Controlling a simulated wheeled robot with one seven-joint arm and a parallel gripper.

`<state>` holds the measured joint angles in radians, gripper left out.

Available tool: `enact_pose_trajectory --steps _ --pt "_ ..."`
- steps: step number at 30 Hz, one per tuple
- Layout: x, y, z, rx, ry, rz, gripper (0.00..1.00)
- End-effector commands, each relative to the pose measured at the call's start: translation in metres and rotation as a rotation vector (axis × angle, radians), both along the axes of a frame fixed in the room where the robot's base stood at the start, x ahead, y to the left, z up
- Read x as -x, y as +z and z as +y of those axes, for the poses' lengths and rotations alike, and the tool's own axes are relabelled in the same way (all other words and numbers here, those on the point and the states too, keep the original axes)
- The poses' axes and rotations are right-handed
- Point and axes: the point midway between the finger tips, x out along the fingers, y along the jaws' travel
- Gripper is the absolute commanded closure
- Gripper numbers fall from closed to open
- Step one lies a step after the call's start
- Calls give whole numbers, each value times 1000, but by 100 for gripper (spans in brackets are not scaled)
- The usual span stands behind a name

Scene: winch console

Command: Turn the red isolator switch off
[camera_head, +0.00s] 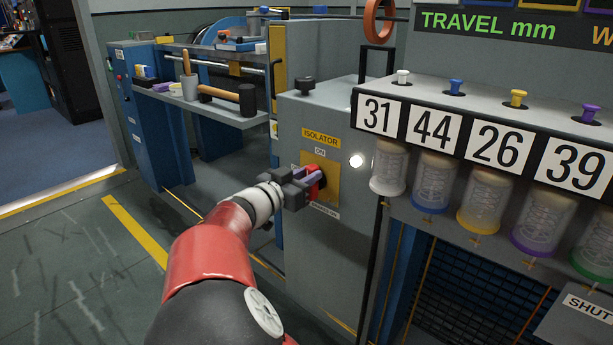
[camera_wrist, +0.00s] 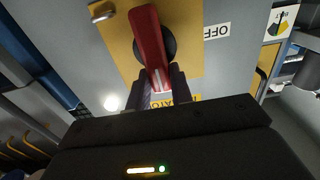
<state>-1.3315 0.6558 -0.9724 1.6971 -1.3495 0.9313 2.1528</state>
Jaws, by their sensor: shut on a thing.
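The red isolator handle (camera_head: 315,175) is on a yellow plate (camera_head: 327,166) on the front of a grey cabinet (camera_head: 340,235). An ISOLATOR label and an ON mark sit above it. In the wrist view, which is upside down, the red handle (camera_wrist: 149,40) runs nearly vertical on a dark round hub (camera_wrist: 171,44). The OFF label (camera_wrist: 217,31) is to its right, apart from the handle. My gripper (camera_head: 303,185) is at the plate, with its fingers (camera_wrist: 163,84) shut on the handle's near end. The fingers hide part of the ISOLATOR label.
A lit white lamp (camera_head: 357,160) is right of the plate. A numbered panel (camera_head: 480,95) with several coloured knobs and clear cylinders juts out at the right. A shelf with a mallet (camera_head: 230,98) stands to the left. The floor at the left is open.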

Motion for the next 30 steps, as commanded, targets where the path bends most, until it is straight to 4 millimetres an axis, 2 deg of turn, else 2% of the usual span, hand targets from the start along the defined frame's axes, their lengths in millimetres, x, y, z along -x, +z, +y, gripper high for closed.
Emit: enact_pose_trajectory --steps 11,30 --pt "-2 -2 1 71 -1 58 100" --pt "-10 -7 13 519 -1 407 100"
